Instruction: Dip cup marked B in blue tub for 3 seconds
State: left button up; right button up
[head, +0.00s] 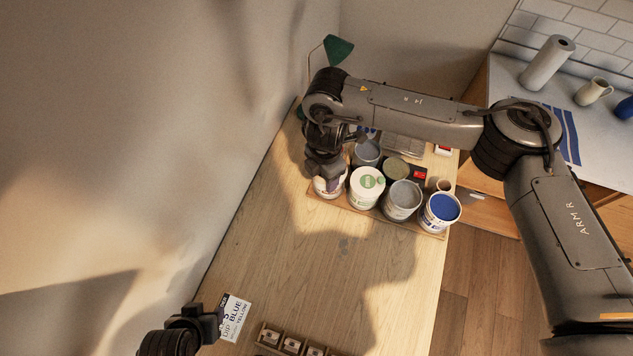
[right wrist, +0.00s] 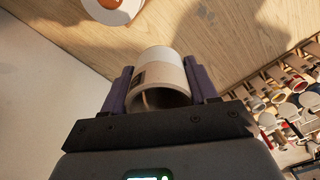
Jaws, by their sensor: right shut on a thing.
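My right gripper (head: 325,172) is over the left end of the tub row in the head view. In the right wrist view its fingers (right wrist: 163,88) are shut on a whitish cup (right wrist: 165,65). A dark label shows on the cup's side, but I cannot read its letter. The arm hides the cup in the head view. The blue tub (head: 441,211), white with blue liquid, stands at the right end of the front row, apart from the gripper. My left gripper (head: 207,322) is at the bottom left beside a card (head: 235,316) with the word BLUE; its jaw opening is unclear.
A white tub with a green mark (head: 367,186) and a grey-filled tub (head: 403,199) stand between the right gripper and the blue tub. More tubs stand behind. A wooden rack (head: 272,335) with several small items is at the bottom. The middle of the table (head: 300,270) is clear.

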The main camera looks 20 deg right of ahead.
jog(key=d+f+n+p, duration=0.1)
jog(key=d+f+n, duration=0.2)
jog(key=d+n, duration=0.85)
jog(key=s+d+f+m, duration=0.1)
jog(key=s+d+f, duration=0.1)
jog(key=d, duration=0.6)
jog(key=s+d+f+m+p, duration=0.1)
jog(key=s+d+f+m, duration=0.1)
jog(key=s+d, duration=0.3)
jog(key=s+d+f+m, duration=0.1)
jog(key=s+d, duration=0.3)
jog(key=d, duration=0.8)
jog(key=shift+s+f+m, duration=0.25)
jog(key=shift+f+m, duration=0.1)
jog(key=shift+f, duration=0.2)
jog(key=shift+d+f, duration=0.1)
notch_tip(320, 180, down, 5)
jog(key=b, duration=0.4)
jog(key=shift+f, duration=0.15)
